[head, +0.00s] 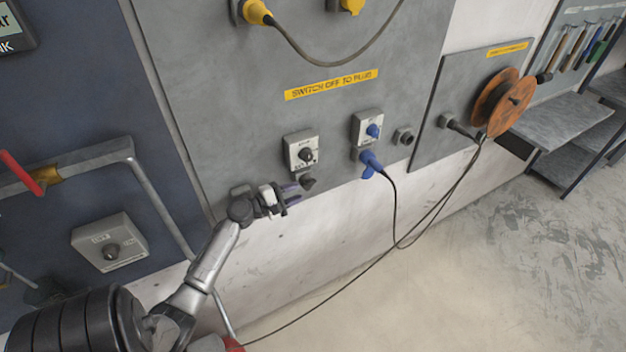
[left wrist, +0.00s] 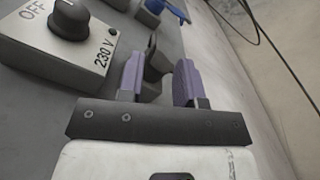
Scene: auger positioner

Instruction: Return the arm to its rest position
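My left gripper (head: 292,194) is in front of the grey wall panel (head: 240,130), just below the left switch box (head: 301,151). Its two purple fingers stand apart in the left wrist view (left wrist: 159,80). A dark socket (head: 308,183) is at the fingertips. In the left wrist view the dark socket part (left wrist: 155,66) shows between the fingers, with gaps visible; whether a finger touches it I cannot tell. The switch box with its black knob (left wrist: 70,18), marked OFF and 230 V, is beside the fingers. My right gripper is not in view.
A blue plug (head: 370,163) sits under the right switch box (head: 366,128), its black cable hanging to the floor. An orange reel (head: 503,103) is on the right panel. A grey pipe (head: 160,200) and red handle (head: 20,172) are at left. The floor at right is clear.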

